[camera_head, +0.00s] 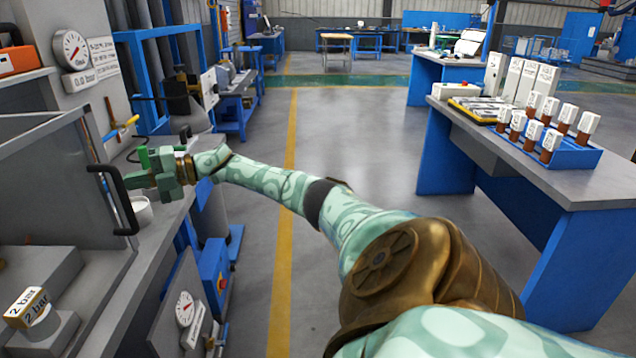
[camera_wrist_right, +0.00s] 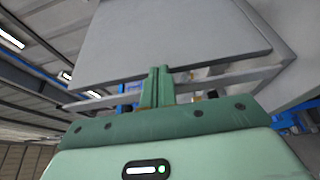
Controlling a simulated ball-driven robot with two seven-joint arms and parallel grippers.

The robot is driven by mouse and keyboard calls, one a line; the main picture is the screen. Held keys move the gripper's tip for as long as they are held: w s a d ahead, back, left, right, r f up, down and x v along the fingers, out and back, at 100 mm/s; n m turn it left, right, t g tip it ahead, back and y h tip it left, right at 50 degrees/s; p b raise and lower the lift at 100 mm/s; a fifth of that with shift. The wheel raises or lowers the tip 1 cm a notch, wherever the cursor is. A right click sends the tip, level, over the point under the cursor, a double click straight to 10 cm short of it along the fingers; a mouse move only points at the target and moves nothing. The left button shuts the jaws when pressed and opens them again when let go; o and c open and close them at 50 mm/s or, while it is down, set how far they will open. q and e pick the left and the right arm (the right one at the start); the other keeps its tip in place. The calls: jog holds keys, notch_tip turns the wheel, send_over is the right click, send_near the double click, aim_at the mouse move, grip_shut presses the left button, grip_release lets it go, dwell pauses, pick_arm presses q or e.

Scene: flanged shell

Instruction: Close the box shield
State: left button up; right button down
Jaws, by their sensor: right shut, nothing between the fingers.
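The box shield (camera_head: 55,185) is a see-through panel in a grey frame at the left of the head view. It stands upright, and its black handle (camera_head: 125,205) is on its right edge. My right gripper (camera_head: 130,178) is beside the upper part of the handle, on its right; I cannot tell whether they touch. Its green fingers are shut and empty in the right wrist view (camera_wrist_right: 157,85), with a flat grey panel beyond them. A small block marked 2 bar (camera_head: 27,307) sits on a round grey stand at the lower left. My left gripper is not in view.
A pressure gauge (camera_head: 72,48) is on the grey unit behind the shield. A white cup (camera_head: 142,211) stands close below my right gripper. Another gauge (camera_head: 184,308) is on the bench front. A blue-legged table (camera_head: 575,185) with bottles is at the right; the floor between is clear.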

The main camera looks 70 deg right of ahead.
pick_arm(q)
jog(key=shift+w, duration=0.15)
pick_arm(e)
jog(key=shift+w+a, duration=0.1)
jog(key=shift+w, duration=0.2)
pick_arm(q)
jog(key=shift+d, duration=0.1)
